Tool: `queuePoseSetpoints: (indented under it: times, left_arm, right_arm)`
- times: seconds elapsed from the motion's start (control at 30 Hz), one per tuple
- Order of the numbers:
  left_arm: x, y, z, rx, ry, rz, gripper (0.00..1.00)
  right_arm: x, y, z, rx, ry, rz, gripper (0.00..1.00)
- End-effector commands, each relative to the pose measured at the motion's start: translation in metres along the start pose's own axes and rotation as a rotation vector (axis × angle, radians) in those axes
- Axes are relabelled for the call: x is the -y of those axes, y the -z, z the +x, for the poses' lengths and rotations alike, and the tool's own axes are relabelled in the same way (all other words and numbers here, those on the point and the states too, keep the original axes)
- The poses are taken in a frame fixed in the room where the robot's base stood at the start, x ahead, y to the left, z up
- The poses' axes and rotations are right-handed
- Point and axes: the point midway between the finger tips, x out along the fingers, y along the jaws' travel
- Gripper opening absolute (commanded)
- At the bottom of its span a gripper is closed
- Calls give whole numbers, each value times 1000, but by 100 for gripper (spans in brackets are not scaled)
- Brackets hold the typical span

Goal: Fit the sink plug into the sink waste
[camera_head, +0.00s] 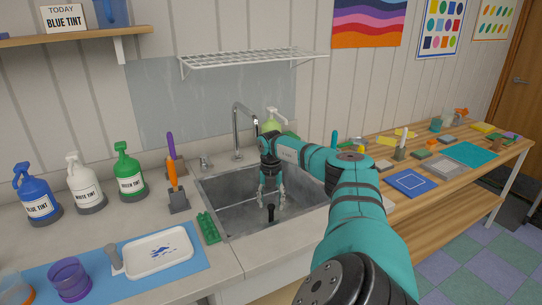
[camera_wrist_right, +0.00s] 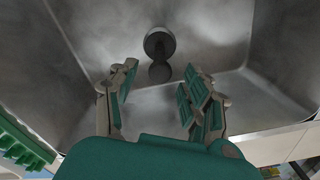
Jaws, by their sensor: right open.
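The dark sink plug (camera_head: 270,212) stands in the grey metal sink (camera_head: 222,188), near the front of its floor. In the right wrist view a dark round piece (camera_wrist_right: 159,43) shows ahead of the fingers, with a second dark shape just below it that may be a part or a reflection. My right gripper (camera_head: 271,207) reaches down into the sink with its fingers apart around or above the plug. In the wrist view its fingers (camera_wrist_right: 157,98) are open with nothing between them. I cannot make out the sink waste separately. My left gripper is not seen.
The tap (camera_head: 238,130) rises behind the sink. A green ridged block (camera_head: 208,228) lies at the sink's left rim. Pump bottles, a white tray (camera_head: 158,250) and a purple cup (camera_head: 69,279) stand left. A wooden bench (camera_head: 484,176) with craft items is right.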

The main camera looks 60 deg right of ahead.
Motion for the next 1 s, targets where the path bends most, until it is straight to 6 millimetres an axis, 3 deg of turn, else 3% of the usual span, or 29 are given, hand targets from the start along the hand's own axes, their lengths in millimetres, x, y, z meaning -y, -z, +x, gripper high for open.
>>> queuePoseSetpoints:
  times: [0.1, 0.3, 1.0]
  left_arm:
    - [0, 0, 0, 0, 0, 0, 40]
    - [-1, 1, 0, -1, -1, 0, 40]
    - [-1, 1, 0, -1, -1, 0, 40]
  right_arm:
    - [0, 0, -23, 2, -3, -1, 49]
    - [0, 0, -43, 0, -1, -1, 49]
    - [0, 0, -46, -1, 0, -1, 49]
